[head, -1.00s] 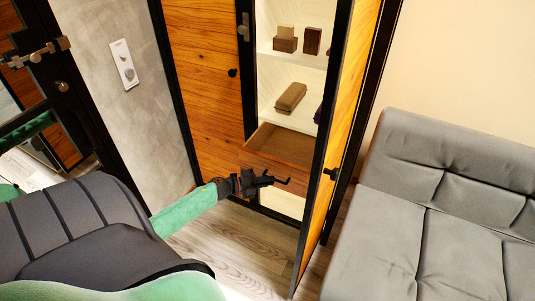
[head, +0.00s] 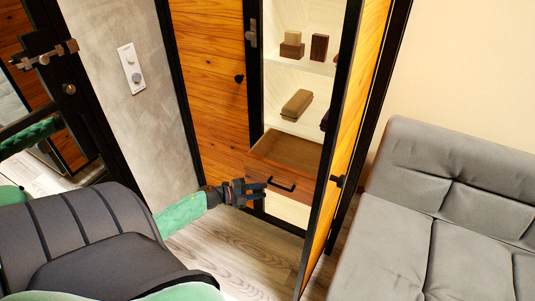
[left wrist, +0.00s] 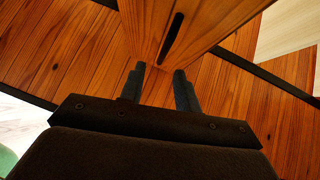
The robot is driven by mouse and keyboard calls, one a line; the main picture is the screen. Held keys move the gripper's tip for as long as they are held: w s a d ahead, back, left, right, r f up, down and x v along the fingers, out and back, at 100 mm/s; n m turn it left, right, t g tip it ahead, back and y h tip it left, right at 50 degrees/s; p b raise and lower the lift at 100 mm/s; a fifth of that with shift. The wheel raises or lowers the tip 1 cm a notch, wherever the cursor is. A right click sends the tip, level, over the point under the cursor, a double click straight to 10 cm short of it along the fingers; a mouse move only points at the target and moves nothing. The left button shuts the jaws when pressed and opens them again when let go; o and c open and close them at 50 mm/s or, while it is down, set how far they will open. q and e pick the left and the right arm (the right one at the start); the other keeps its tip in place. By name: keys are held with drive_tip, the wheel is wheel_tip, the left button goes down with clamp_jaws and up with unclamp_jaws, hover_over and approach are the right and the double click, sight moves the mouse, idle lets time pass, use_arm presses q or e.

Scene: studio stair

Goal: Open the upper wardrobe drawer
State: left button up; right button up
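The wardrobe drawer (head: 295,178) is pulled out below the shelves. Its brown inside shows in the head view, and its wooden front carries a black bar handle (head: 283,187). My left gripper (head: 265,190) is just left of the handle, at about its height, and looks apart from it. In the left wrist view the two fingers (left wrist: 160,80) are spread with nothing between them. The drawer front (left wrist: 205,18) and its dark handle (left wrist: 171,38) show just beyond the fingertips. My right gripper is not in view.
An open wardrobe door (head: 345,130) stands right of the drawer. A closed wooden door (head: 212,90) is on the left. Shelves above hold small boxes (head: 292,46) and a folded brown item (head: 297,104). A grey sofa (head: 440,200) fills the right. Wood floor (head: 235,245) is clear in front.

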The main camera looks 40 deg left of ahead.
use_arm(q)
drive_tip(key=shift+v, duration=1.2)
